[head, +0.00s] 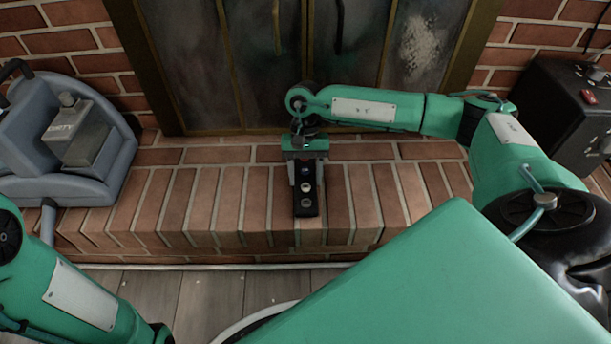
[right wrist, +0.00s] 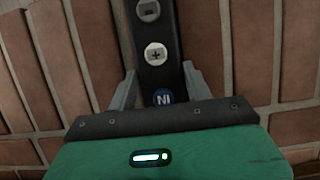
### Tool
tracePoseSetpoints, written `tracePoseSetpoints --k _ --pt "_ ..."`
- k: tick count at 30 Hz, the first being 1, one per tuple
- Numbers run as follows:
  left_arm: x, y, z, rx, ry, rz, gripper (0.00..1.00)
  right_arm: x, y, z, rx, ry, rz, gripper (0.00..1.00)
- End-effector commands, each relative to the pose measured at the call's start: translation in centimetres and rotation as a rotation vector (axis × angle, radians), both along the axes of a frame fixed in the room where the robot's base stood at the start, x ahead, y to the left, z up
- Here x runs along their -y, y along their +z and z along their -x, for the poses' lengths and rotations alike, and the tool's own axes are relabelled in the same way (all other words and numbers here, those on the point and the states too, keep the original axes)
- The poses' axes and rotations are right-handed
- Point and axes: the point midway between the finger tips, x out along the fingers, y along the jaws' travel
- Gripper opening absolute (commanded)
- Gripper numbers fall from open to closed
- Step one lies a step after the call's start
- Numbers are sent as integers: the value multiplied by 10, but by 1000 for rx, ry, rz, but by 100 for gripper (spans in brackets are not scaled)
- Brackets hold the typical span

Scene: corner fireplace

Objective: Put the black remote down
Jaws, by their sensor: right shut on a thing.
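The black remote (head: 306,198) is a slim dark bar with round buttons, at the brick hearth in front of the fireplace doors. My right gripper (head: 305,182) points down at it and is shut on it. In the right wrist view the remote (right wrist: 157,80) runs between the two grey fingers (right wrist: 157,88), with plus and minus buttons and a blue round button showing. I cannot tell whether the remote touches the bricks. My left arm shows at the lower left of the head view, but its gripper is outside the frame.
The brick hearth (head: 215,195) is bare on both sides of the remote. A blue-grey machine (head: 60,145) marked DIRTY stands at the left. A black box with knobs (head: 565,115) stands at the right. Glass fireplace doors (head: 270,65) rise behind; grey floorboards (head: 210,292) lie in front.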

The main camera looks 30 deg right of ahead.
Motion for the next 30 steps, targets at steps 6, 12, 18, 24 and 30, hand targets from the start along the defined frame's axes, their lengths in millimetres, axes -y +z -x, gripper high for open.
tracePoseSetpoints --k 6,12,18,24,30 --pt "0 2 3 13 0 0 36 0 -2 0 0 0 0 20" --pt "0 2 3 14 -1 -1 36 0 -1 0 0 0 0 72" --pt "0 2 2 9 -1 -1 36 0 -1 0 0 0 0 72" --pt "0 6 1 3 -2 1 36 1 7 -1 1 -1 1 72" --pt "-1 19 -2 -4 -5 0 36 5 31 -9 1 -1 1 72"
